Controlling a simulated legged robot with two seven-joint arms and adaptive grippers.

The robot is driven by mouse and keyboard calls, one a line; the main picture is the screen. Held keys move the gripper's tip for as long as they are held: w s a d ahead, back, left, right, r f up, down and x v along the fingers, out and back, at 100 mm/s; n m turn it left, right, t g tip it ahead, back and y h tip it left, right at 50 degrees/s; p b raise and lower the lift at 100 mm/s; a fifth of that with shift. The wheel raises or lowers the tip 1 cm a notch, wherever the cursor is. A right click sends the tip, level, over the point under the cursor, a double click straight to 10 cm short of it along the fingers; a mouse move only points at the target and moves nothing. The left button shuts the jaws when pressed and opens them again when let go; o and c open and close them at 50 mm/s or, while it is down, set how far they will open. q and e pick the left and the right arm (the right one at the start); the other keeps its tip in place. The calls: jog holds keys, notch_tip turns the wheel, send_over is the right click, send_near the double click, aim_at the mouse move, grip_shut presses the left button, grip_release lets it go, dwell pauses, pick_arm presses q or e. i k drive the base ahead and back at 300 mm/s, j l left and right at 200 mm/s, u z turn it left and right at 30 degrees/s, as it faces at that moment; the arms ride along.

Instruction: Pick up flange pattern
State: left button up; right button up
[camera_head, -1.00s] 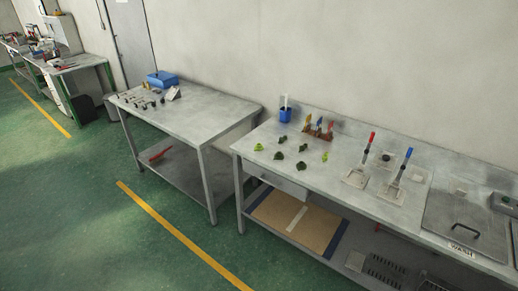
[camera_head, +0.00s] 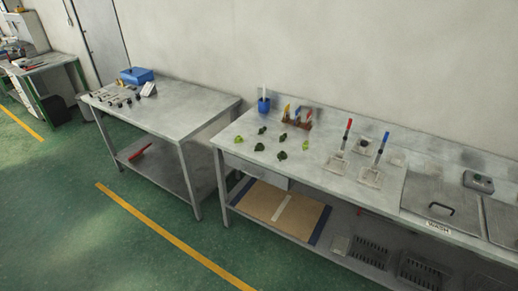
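Several small green pieces lie in loose rows on the right metal table (camera_head: 330,182). They range from bright green (camera_head: 306,145) to dark green (camera_head: 283,155). I cannot tell which of them, if any, is the flange pattern. Several small dark parts (camera_head: 112,100) lie on the left metal table (camera_head: 190,110); they are too small to identify. Neither of my grippers is in view.
On the right table stand a blue cup (camera_head: 264,106), a rack of coloured tools (camera_head: 298,117), a red-handled tool (camera_head: 346,138), a blue-handled tool (camera_head: 380,152) and a lidded metal unit (camera_head: 440,198). A blue box (camera_head: 137,75) sits on the left table. Green floor lies open in front.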

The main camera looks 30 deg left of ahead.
aim_at(238, 138)
jog(key=u, duration=1.25)
jog(key=z, duration=0.5)
jog(key=i+j+z, duration=0.85)
jog(key=j+z, duration=0.15)
jog(key=j, duration=0.05)
